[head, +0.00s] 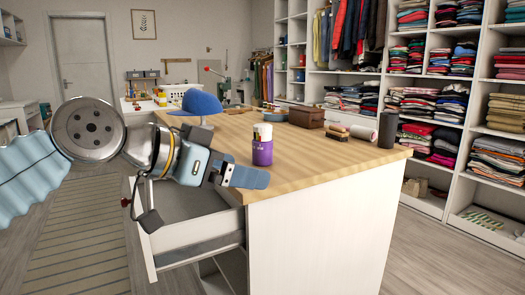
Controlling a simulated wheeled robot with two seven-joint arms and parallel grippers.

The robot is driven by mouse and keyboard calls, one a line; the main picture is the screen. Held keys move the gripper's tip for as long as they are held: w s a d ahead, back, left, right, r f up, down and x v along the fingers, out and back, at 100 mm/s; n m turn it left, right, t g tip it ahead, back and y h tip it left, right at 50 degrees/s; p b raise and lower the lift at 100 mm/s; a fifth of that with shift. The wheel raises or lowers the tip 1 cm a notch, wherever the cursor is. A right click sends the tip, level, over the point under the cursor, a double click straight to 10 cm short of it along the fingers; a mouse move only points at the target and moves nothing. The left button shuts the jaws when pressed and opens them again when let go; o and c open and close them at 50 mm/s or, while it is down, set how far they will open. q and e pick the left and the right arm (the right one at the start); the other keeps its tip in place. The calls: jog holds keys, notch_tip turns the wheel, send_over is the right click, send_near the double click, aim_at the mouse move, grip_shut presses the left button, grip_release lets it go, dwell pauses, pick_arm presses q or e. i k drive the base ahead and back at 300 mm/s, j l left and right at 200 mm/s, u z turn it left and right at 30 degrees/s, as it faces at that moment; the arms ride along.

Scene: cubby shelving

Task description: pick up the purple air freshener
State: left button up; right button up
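The purple air freshener (262,152) stands upright near the left edge of the wooden countertop (320,168). It has a purple body with a pale mark, and white, yellow and red show at its top. My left gripper (250,177) reaches in from the left, just left of and below the air freshener in the picture. Its blue-grey fingers point right, seen side-on, so their gap is unclear. I see nothing held in them. I cannot tell how far they are from the air freshener. My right gripper is not in view.
An open drawer (198,238) sticks out of the white island below my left arm. The near countertop is clear.

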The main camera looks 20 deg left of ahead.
aim_at(261, 152)
jog(key=i+j, duration=0.3)
jog(key=i, duration=0.15)
jog(key=i+j, duration=0.3)
jog(key=i, duration=0.15)
